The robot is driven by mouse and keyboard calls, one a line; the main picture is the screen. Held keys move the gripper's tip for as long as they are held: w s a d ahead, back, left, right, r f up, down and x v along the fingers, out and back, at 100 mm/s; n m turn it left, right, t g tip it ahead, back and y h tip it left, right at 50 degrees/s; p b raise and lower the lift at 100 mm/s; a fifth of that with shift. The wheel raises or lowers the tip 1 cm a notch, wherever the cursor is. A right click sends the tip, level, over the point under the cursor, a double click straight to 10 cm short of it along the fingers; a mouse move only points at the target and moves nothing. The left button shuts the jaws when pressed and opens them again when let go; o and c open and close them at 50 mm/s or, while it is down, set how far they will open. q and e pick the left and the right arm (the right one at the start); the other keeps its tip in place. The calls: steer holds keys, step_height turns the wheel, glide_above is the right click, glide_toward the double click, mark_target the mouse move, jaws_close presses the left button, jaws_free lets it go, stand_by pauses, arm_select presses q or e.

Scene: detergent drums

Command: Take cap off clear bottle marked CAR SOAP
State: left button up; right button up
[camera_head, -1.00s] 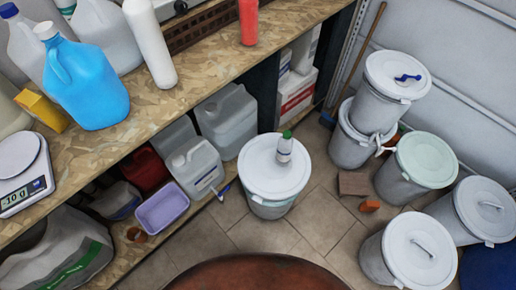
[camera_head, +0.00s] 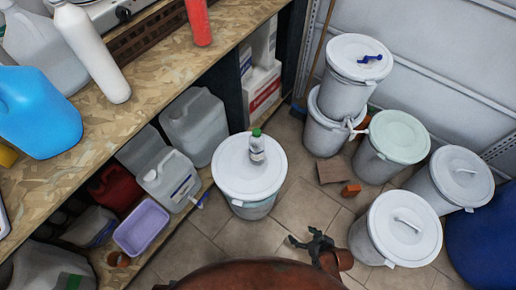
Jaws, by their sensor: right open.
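A clear bottle (camera_head: 257,152) with a green cap (camera_head: 257,132) stands upright on the white lid of a drum (camera_head: 242,178) in the middle of the view. It has a pale label, too small to read. The cap is on the bottle. My right gripper (camera_head: 304,236) is open and empty, low in the view, in front of and to the right of that drum, apart from the bottle. My left gripper is not in view.
Several lidded drums stand at the right, one pair stacked (camera_head: 350,62). A wooden shelf (camera_head: 150,90) with jugs, a white bottle (camera_head: 92,55) and a purple tub (camera_head: 141,228) fills the left. Tiled floor (camera_head: 300,205) is open right of the bottle's drum.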

steer(key=w+a+r+n+t+y, duration=0.25)
steer(key=w+a+r, duration=0.35)
steer(key=w+r, duration=0.35)
steer(key=t+y, duration=0.3)
steer(key=t, duration=0.4)
glide_toward(261, 153)
steer(key=shift+g, duration=0.25)
steer(key=x, duration=0.5)
steer(key=shift+w+f+b, duration=0.25)
steer(key=shift+w+b, duration=0.1)
steer(key=shift+w, duration=0.1)
steer(key=shift+x, duration=0.9)
steer(key=x, duration=0.2)
steer(key=b+x, duration=0.1)
steer(key=x, duration=0.2)
steer(key=shift+a+r, duration=0.1)
steer(key=shift+r, duration=0.15)
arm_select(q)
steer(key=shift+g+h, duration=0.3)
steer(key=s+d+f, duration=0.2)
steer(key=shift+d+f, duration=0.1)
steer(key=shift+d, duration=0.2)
arm_select(e)
steer(key=shift+w+a, duration=0.25)
steer(key=shift+w, duration=0.1)
steer(key=shift+c, duration=0.4)
steer(key=c, duration=1)
steer(key=shift+r, duration=0.2)
steer(key=shift+c, duration=0.2)
